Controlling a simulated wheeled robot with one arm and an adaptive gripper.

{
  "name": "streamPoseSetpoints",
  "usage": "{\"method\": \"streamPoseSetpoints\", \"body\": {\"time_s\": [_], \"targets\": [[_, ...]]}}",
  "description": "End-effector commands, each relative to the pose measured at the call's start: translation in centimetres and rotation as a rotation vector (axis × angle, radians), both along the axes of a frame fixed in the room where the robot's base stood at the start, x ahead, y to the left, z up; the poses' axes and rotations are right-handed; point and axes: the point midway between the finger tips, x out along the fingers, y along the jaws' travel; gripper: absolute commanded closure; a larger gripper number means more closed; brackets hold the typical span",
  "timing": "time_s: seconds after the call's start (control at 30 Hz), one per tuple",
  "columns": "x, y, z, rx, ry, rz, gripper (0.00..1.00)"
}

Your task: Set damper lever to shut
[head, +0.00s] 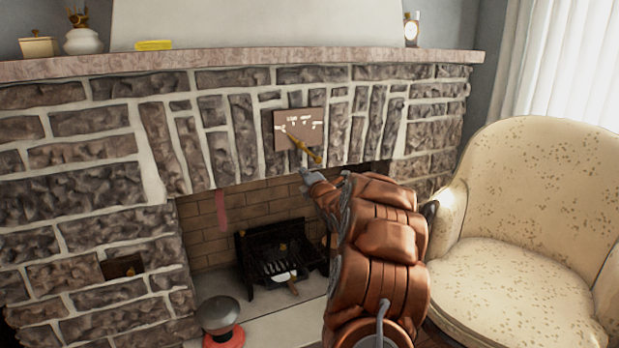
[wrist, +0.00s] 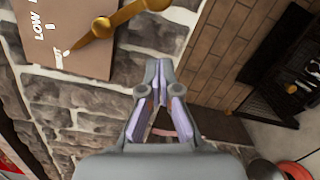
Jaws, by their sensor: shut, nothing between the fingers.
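A brown damper plate (head: 284,142) with white lettering is on the stone fireplace front, above the opening. The brass damper lever (head: 305,148) slants across it, its handle end down to the right past the plate's lower edge. In the wrist view the lever (wrist: 120,17) has its narrow tip beside a small, partly legible label at the plate's (wrist: 90,62) lower left; "LOW" reads farther up. My gripper (head: 306,174) is shut and empty, just below the lever in the head view. In the wrist view my gripper (wrist: 160,65) shows a gap from the handle.
A black grate (head: 262,262) stands in the firebox. A cream armchair (head: 520,270) is at right. A grey-topped red object (head: 220,315) is on the hearth.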

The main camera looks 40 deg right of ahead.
Motion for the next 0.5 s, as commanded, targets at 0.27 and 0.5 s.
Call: {"method": "streamPoseSetpoints", "body": {"time_s": [0.27,0.5], "targets": [[-3.4,1.2,0.1,0.002,0.002,-0.003,1.00],[-6.2,2.4,0.1,0.000,0.000,-0.004,1.00]]}}
